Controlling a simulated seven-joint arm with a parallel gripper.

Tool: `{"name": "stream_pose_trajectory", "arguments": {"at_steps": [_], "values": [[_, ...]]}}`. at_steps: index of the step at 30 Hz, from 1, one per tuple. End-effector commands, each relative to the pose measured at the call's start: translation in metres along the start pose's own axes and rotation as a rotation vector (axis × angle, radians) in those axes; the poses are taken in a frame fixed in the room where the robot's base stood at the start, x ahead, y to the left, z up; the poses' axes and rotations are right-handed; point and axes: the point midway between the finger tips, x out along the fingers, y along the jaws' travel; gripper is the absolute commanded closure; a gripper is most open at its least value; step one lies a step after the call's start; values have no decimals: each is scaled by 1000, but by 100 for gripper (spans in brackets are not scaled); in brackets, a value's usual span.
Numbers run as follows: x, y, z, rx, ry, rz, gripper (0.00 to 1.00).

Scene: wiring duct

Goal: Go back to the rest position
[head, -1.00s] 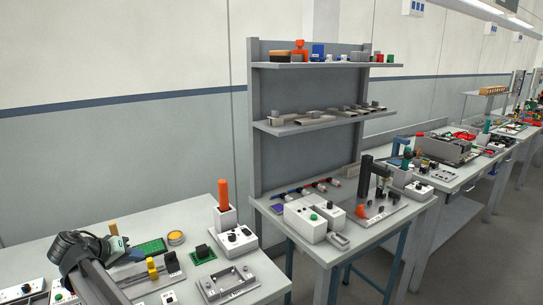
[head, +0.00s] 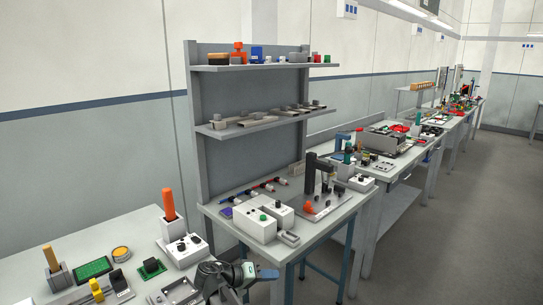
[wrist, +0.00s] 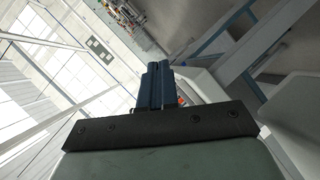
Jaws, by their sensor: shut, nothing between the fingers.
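My gripper (head: 268,274) shows at the bottom of the head view, in front of the near bench's right corner. In the wrist view its two dark blue fingers (wrist: 157,86) are together, with nothing between them. The gripper is in the air, apart from the things on the benches. The wrist view is tilted and looks out over the room, with the windows at the left and bench legs at the right.
The near bench (head: 92,236) bears an orange-handled tool in a white holder (head: 173,228), a green board (head: 93,268) and a grey tray (head: 178,294). A second bench (head: 335,222) with shelves (head: 250,124) stands behind. Open floor (head: 453,235) lies at the right.

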Motion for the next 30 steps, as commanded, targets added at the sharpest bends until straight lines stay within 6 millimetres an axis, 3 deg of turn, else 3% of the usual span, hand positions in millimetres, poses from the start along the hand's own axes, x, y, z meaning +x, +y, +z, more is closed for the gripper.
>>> {"name": "stream_pose_trajectory", "arguments": {"at_steps": [1,6,15,22,30], "values": [[24,9,22,-12,-26,28,100],[86,20,84,-80,-106,90,100],[162,1,198,-264,-279,33,100],[198,-35,290,-401,-447,-137,100],[212,-81,400,-503,-654,-407,100]]}}
